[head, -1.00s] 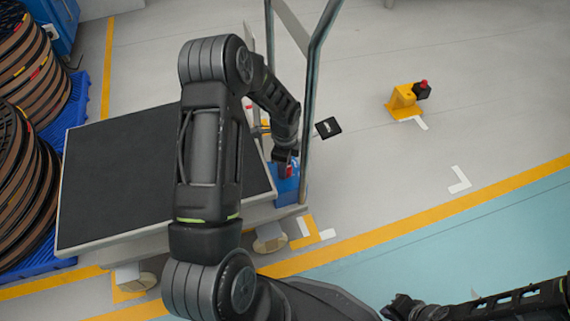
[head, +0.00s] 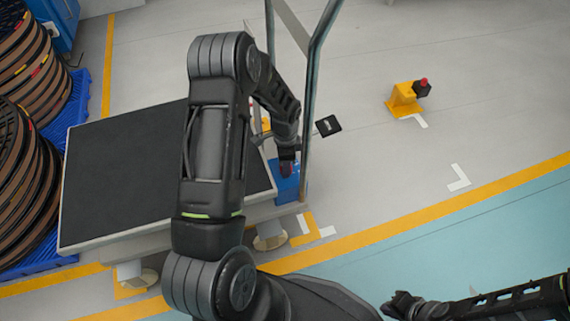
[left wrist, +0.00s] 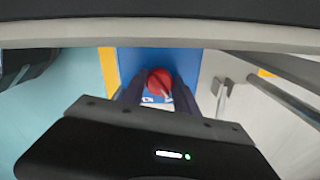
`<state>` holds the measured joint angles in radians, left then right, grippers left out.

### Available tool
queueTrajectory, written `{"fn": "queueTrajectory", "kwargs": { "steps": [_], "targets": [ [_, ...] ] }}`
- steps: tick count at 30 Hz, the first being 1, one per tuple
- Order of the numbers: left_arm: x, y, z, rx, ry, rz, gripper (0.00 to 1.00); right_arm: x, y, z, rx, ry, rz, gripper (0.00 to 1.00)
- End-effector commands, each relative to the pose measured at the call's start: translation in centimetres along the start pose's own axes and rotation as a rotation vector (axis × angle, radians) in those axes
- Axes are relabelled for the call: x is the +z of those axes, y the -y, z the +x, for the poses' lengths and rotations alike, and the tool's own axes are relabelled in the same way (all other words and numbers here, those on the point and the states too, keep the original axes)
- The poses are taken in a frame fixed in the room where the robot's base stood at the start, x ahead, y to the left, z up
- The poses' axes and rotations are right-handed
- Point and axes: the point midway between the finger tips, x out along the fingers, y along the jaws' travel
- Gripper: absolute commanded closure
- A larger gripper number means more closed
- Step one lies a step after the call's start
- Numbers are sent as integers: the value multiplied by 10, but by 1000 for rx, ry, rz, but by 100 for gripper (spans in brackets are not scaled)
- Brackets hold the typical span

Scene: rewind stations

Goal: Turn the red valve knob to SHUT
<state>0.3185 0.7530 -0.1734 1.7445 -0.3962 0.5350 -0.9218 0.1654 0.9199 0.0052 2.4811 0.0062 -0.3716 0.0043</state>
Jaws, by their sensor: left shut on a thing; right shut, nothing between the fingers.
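The red valve knob (left wrist: 158,80) sits on a blue panel (left wrist: 135,60) in the left wrist view, with a pale streak across its lower part. My left gripper (left wrist: 158,92) is shut on the knob, one dark finger on each side. In the head view my left gripper (head: 287,170) reaches down at the blue panel (head: 288,190) and hides most of the knob. White marks on the panel near the knob are too small to read, so I cannot tell its setting. My right gripper (head: 390,308) is shut and empty at the bottom right.
A platform with a dark top (head: 120,170) lies left of my left arm. A metal frame post (head: 309,120) stands close to the right of my left gripper. Brown reels (head: 25,190) stand at the left. A yellow stand (head: 404,100) is at the right, amid open floor.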

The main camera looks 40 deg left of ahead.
Motion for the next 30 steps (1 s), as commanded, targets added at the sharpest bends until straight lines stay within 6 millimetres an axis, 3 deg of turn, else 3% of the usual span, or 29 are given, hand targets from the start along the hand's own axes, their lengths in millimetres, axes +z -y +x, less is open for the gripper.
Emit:
{"fn": "queueTrajectory", "kwargs": {
  "steps": [3, 4, 12, 22, 30],
  "targets": [
    [0, 0, 0, -1, -1, -3, 100, 0, 0, 0, 0, 0, 0, 100],
    [0, 0, 0, -1, -1, -3, 64, 0, 0, 0, 0, 0, 0, 100],
    [0, 0, 0, 0, -1, -1, 43, 0, 0, 0, 0, 0, 0, 100],
    [0, 0, -5, -1, -1, 0, 43, 0, 1, -2, 0, 0, 0, 100],
    [-1, 1, -44, -2, -2, 0, 43, 2, 6, -17, -1, 8, -2, 100]
  ]
}}
